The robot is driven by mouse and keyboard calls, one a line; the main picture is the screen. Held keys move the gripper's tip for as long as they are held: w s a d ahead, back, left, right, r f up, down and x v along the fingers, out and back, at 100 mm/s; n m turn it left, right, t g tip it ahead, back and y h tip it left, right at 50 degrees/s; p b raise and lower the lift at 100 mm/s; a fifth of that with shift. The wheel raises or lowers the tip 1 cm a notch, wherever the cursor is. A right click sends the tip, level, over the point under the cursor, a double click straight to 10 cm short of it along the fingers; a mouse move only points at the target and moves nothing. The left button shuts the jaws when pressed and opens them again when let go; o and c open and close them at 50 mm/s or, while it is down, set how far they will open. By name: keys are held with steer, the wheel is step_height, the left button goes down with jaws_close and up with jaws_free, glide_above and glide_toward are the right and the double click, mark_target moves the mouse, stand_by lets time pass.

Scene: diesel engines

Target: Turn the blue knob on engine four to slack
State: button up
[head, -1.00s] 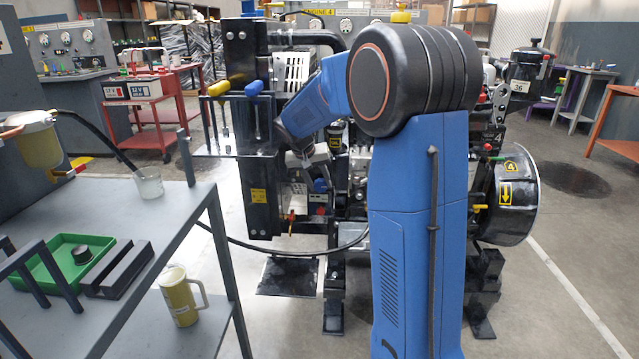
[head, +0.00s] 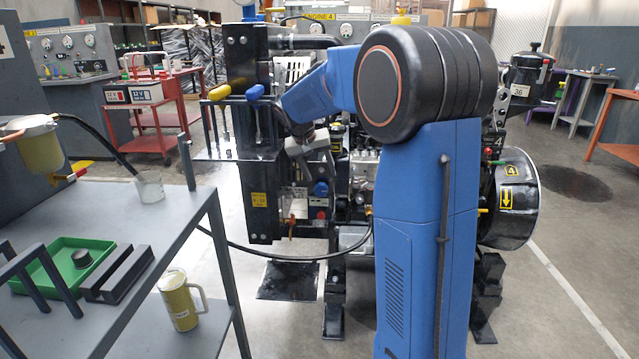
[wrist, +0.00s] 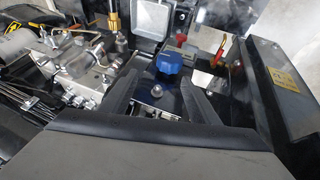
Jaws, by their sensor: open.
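The blue knob (wrist: 168,60) shows in the wrist view, just past my fingertips and roughly centred between them. It also shows in the head view (head: 321,188), low on the engine and right of the black upright. My gripper (wrist: 157,88) is open, with one dark finger on each side of the line to the knob. I see no contact between the fingers and the knob. In the head view my blue arm covers much of the engine, and the fingertips are hard to make out. The knob's pointer and any slack mark are too small to read.
A red part (wrist: 181,38) and a red-handled lever (wrist: 219,50) sit close beyond the knob. The black upright (wrist: 275,80) with a yellow label stands to the right. Metal fittings (wrist: 90,75) crowd the left. A grey bench (head: 120,220) stands left in the head view.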

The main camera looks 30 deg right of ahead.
mark_target(319, 185)
steer(key=shift+r, duration=2.15)
